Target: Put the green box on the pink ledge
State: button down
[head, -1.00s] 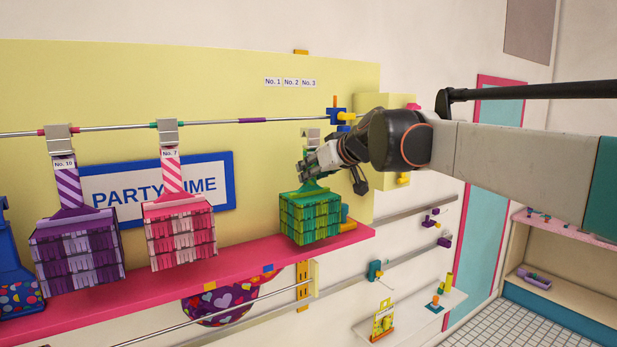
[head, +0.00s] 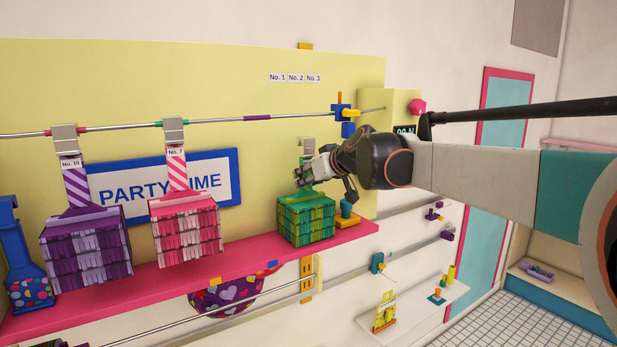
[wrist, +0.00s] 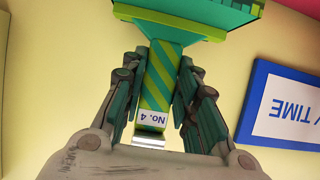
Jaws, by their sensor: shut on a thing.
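The green box (head: 306,220) is a fringed cube with a green-striped strap on top, marked "No. 4" in the wrist view. My gripper (head: 303,180) is shut on that strap (wrist: 160,80), above the box. The box is upright at the right part of the pink ledge (head: 225,262). Its bottom appears at or just above the ledge surface; I cannot tell whether it touches.
A pink box (head: 186,230) and a purple box (head: 88,250) hang by clips from the rail (head: 220,121) to the left. A yellow-and-blue fixture (head: 343,115) is at the rail's right end. A small orange-and-teal object (head: 346,212) stands right of the green box.

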jog(key=c, duration=1.6)
grip_release()
jog(key=shift+f, duration=0.15)
jog(key=shift+c, duration=0.2)
jog(key=o, duration=0.4)
